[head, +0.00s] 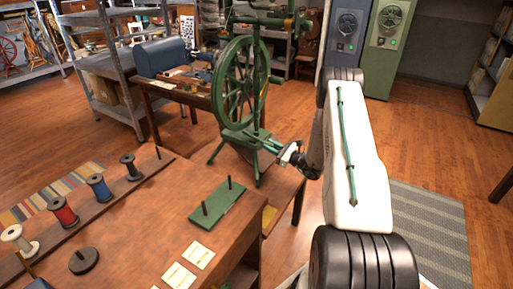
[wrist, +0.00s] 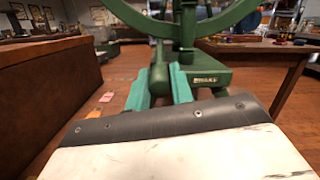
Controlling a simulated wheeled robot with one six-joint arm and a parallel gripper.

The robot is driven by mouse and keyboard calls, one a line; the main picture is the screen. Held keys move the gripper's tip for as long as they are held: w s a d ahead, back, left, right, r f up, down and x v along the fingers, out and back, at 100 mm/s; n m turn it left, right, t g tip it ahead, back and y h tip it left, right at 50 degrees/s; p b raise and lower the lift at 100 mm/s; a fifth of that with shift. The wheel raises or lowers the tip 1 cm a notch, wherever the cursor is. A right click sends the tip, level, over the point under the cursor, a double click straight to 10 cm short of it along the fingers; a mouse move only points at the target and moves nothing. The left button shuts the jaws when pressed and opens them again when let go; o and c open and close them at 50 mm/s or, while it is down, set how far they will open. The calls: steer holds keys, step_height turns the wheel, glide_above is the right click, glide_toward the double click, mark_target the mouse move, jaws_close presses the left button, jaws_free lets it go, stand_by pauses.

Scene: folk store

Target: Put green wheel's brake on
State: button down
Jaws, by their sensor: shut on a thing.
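My gripper (head: 268,143) reaches in from the right at the base. In the wrist view my gripper's teal fingers (wrist: 160,88) are closed about a green rounded brake lever (wrist: 159,68), beside the BRAKE plate. The fingers hide much of the lever, and I cannot tell its exact position.
A brown workbench (head: 150,215) fills the lower left, with several thread spools and a green two-peg board (head: 217,203). A table with a blue box (head: 160,58) stands behind the wheel. Grey-green cabinets (head: 388,45) stand at the back. Open wooden floor lies to the right.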

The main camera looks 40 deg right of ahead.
stand_by(0.4)
steer(key=c, duration=1.2)
jaws_free()
steer(key=shift+f, duration=0.1)
steer(key=shift+c, duration=0.2)
steer(key=shift+d, duration=0.1)
steer(key=v, duration=0.7)
steer(key=shift+s+f, duration=0.2)
steer(key=shift+s, duration=0.15)
steer(key=shift+d, duration=0.1)
